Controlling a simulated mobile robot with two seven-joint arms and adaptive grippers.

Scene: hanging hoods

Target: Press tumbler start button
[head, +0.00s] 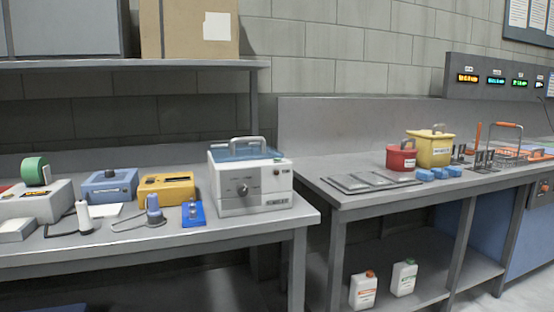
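A white boxy machine (228,205) with a clear bluish lid and a grey top handle stands at the right end of the left bench. It may be the tumbler; its dark front label is too small to read surely. A round dark dial (242,190) sits on its front face. A small dark knob or button (276,171) shows at the upper right of the front; I cannot tell if it is the start button. Neither of my grippers is in view.
The left bench (190,242) also holds a yellow device (180,188), a blue device (104,192) and a corded handpiece (84,217). A gap separates it from the right bench (360,200), which holds a red pot (399,160) and a yellow container (436,152). A shelf (190,64) overhangs the left bench.

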